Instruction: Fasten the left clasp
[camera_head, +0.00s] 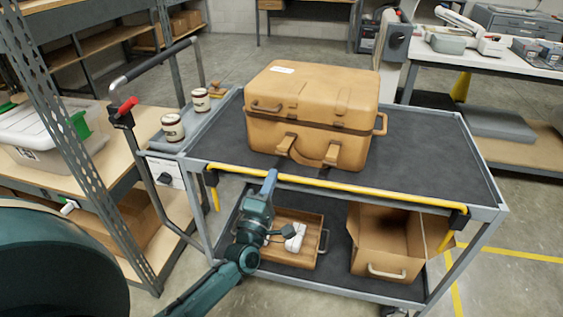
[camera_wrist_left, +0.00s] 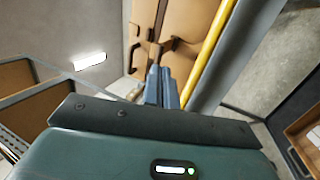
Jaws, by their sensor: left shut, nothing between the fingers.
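A tan hard case (camera_head: 312,95) stands with its lid down on the cart's dark top shelf. It also shows in the wrist view (camera_wrist_left: 188,22). On its front, the left clasp (camera_head: 286,144) and the right clasp (camera_head: 332,154) sit below the dark seam; I cannot tell whether the left one is latched. My left gripper (camera_head: 269,178) is shut and empty, just in front of the case and below the left clasp, near the yellow rail. Its closed fingers (camera_wrist_left: 160,86) point toward the case front in the wrist view. My right gripper is not in view.
The yellow rail (camera_head: 335,189) runs along the cart's near edge. Two jars (camera_head: 172,127) stand left of the case. A wooden tray (camera_head: 305,221) and an open cardboard box (camera_head: 384,240) are on the lower shelf. The top shelf is clear right of the case.

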